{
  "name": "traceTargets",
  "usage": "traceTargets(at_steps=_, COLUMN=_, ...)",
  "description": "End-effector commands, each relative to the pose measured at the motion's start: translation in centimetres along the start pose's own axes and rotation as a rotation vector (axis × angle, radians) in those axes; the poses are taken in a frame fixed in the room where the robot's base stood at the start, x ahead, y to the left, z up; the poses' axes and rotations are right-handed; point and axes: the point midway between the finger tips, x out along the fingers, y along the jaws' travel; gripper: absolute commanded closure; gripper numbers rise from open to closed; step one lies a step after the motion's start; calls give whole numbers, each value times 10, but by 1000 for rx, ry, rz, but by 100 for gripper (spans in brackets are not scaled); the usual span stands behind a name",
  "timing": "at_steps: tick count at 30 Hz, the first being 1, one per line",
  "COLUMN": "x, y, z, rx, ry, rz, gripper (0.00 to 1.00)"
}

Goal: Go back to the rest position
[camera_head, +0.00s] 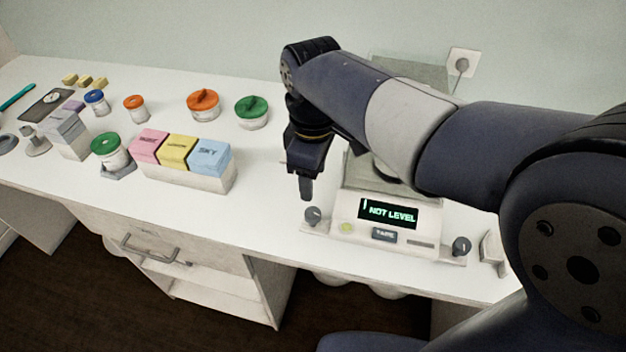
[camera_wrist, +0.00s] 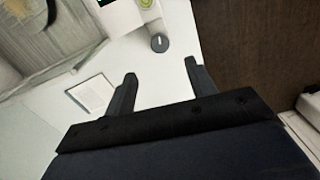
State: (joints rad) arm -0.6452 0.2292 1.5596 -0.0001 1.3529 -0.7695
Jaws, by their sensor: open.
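My gripper (camera_head: 306,188) points down over the white counter (camera_head: 262,218), just left of the scale. In the wrist view my gripper (camera_wrist: 160,88) has its two fingers apart with nothing between them, above bare counter. The scale (camera_head: 348,212) has a display (camera_head: 387,213) reading "NOT LEVEL", a button below it and a dark knob at each front corner. The left knob (camera_head: 313,215) is close to my fingertips in the head view; a knob (camera_wrist: 160,42) also shows ahead of the fingers in the wrist view. My arm hides part of the scale's pan.
A rack (camera_head: 188,179) with pink, yellow and blue blocks stands left of my gripper. Jars with green lids (camera_head: 251,112) and orange lids (camera_head: 203,105) stand behind it. A wall socket (camera_head: 462,63) is at the back. A flat framed card (camera_wrist: 92,94) lies on the counter.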

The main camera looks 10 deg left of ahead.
Motion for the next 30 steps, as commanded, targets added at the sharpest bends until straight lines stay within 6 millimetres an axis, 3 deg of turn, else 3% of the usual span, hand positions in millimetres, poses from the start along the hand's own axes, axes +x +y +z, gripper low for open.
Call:
traceTargets(at_steps=11, x=6, y=0, z=0, rx=0, ry=-1, rz=-1, gripper=47)
traceTargets(at_steps=24, x=81, y=0, z=0, rx=0, ry=-4, rz=-3, gripper=47)
traceTargets(at_steps=30, x=107, y=0, z=0, rx=0, ry=-2, rz=-2, gripper=47)
